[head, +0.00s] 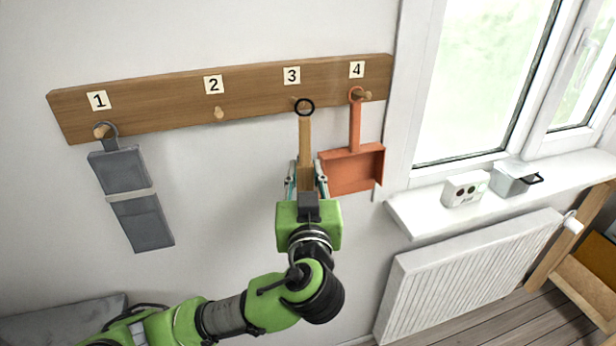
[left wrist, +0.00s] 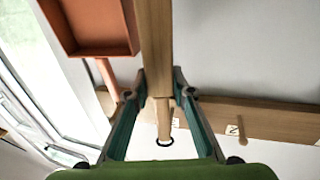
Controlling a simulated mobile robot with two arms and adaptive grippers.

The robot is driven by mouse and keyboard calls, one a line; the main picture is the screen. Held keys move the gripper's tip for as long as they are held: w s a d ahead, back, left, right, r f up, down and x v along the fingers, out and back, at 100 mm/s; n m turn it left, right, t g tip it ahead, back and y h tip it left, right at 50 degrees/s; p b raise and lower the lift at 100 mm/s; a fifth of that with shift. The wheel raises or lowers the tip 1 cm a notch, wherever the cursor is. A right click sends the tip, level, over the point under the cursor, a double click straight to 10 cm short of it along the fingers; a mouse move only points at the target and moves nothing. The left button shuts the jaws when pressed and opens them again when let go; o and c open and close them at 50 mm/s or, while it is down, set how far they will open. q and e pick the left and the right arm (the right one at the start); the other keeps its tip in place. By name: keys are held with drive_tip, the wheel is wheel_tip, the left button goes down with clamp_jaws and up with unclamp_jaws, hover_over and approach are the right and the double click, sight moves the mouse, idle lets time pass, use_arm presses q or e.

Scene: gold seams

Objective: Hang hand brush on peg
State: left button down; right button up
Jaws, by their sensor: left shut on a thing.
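The hand brush (head: 305,135) is wooden, with a black ring at the top of its handle. My left gripper (head: 306,178) is shut on its wooden body and holds it upright against the wall below label 3. The ring overlaps the peg (head: 296,101) under label 3, which is mostly hidden; I cannot tell whether the ring is around it or in front. In the left wrist view the brush (left wrist: 155,45) runs between the fingers (left wrist: 158,88), and its ring shows beyond them. The wooden peg board (head: 160,100) carries labels 1 to 4. My right gripper is not in view.
An orange dustpan (head: 352,172) hangs at peg 4, close to the right of the gripper. A grey folded item (head: 128,190) hangs at peg 1. Peg 2 (head: 219,113) is empty. A window sill (head: 420,215) and white radiator (head: 460,280) are at right.

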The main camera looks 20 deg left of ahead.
use_arm(q)
drive_tip(key=shift+w+a+f, duration=0.1)
drive_tip(key=shift+w+a, duration=0.5)
drive_tip(key=shift+w, duration=0.25)
drive_tip(key=shift+w+a+f, duration=0.1)
drive_tip(key=shift+w+a, duration=0.5)
drive_tip(key=shift+w, duration=0.25)
drive_tip(key=shift+w+a+f+b, duration=0.1)
drive_tip(key=shift+w+f+b, duration=0.1)
drive_tip(key=shift+f+b, duration=0.1)
drive_tip(key=shift+w+a+f+b, duration=0.15)
drive_tip(key=shift+w+a+b, duration=0.1)
drive_tip(key=shift+w+b, duration=0.25)
drive_tip(key=shift+s, duration=0.1)
drive_tip(key=c, duration=1.7)
unclamp_jaws()
